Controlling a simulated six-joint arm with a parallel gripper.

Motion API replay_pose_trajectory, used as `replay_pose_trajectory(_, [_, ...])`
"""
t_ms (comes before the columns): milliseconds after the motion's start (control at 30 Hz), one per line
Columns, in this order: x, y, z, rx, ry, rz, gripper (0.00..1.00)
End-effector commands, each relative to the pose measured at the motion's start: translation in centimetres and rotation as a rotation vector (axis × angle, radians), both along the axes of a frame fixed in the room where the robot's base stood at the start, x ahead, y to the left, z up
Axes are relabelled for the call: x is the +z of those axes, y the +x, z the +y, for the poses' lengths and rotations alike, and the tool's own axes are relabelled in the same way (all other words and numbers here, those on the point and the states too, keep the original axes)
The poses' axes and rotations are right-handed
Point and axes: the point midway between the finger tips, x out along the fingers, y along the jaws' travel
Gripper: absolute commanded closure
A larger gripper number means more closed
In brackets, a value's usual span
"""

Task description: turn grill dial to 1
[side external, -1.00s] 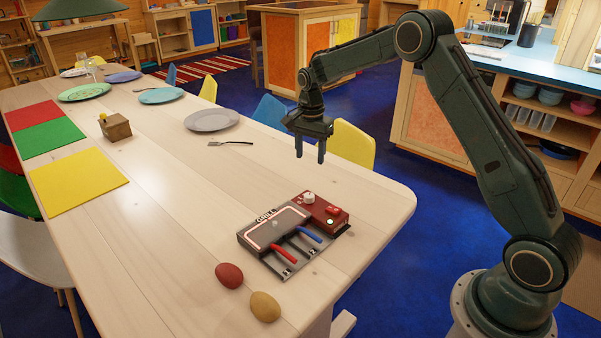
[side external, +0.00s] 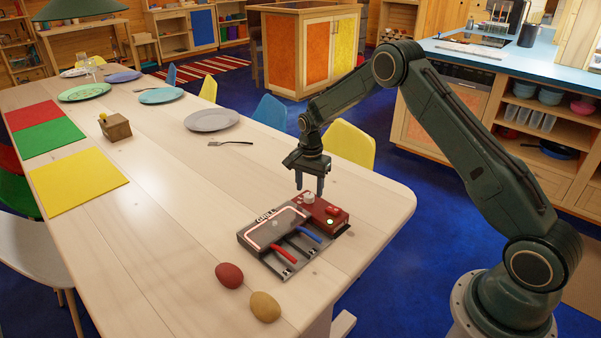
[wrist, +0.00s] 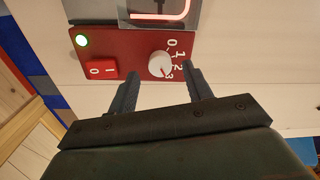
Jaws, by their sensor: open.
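The grill (side external: 262,238) stands near the front right end of the table, with a red control panel (side external: 338,221) at its right. The white grill dial (side external: 308,198) sits on the panel. In the wrist view the dial (wrist: 159,64) is marked 0, 1, 2 and 3, and its red pointer mark appears to face 3. My gripper (side external: 310,190) is open, its fingers pointing down above the dial. In the wrist view my gripper (wrist: 161,72) has its fingertips on either side of the dial, apparently apart from it.
Red (side external: 285,254) and blue (side external: 309,234) handles stick out from the grill. A red egg (side external: 229,275) and a tan egg (side external: 265,307) lie in front.

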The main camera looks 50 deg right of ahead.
Motion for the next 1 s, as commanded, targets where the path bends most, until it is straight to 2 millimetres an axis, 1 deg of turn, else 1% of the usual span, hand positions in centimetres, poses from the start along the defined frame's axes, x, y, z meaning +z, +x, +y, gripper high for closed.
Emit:
replay_pose_trajectory(33, [-0.7, 0.0, 0.0, 0.000, 0.001, 0.002, 0.50])
replay_pose_trajectory(200, [-2.0, 0.0, 0.0, 0.000, 0.000, 0.001, 0.50])
replay_pose_trajectory(367, [-2.4, 0.0, 0.0, 0.000, 0.000, 0.000, 0.50])
replay_pose_trajectory(600, [-2.4, 0.0, 0.0, 0.000, 0.000, 0.000, 0.50])
replay_pose_trajectory(833, [-2.4, 0.0, 0.0, 0.000, 0.000, 0.000, 0.95])
replay_pose_trajectory(1000, [-2.4, 0.0, 0.0, 0.003, 0.000, 0.000, 0.95])
